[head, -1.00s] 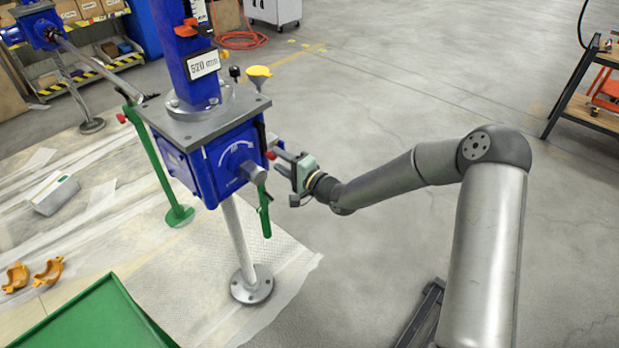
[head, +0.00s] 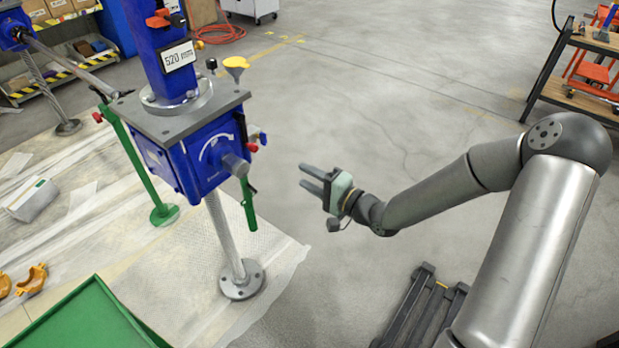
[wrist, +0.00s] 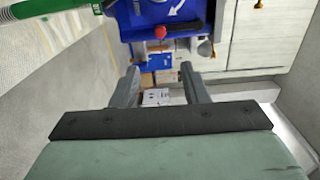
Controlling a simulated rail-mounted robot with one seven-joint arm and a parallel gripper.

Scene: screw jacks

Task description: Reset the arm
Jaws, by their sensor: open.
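My gripper (head: 312,180) is open and empty in the head view, in free air to the right of the blue screw jack (head: 208,155). A clear gap lies between its fingertips and the jack. In the wrist view my gripper (wrist: 158,85) shows two spread fingers with nothing between them. The jack's blue housing (wrist: 160,22) is at the top of that view, with a red knob (wrist: 159,32) on it. A green handle (head: 248,203) hangs down at the jack's right side.
A green tray (head: 95,318) is at the lower left. A green stand (head: 140,165) is left of the jack. A workbench (head: 585,95) stands at the upper right. Orange clamps (head: 32,279) lie at the left edge. The grey floor (head: 400,120) behind my arm is clear.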

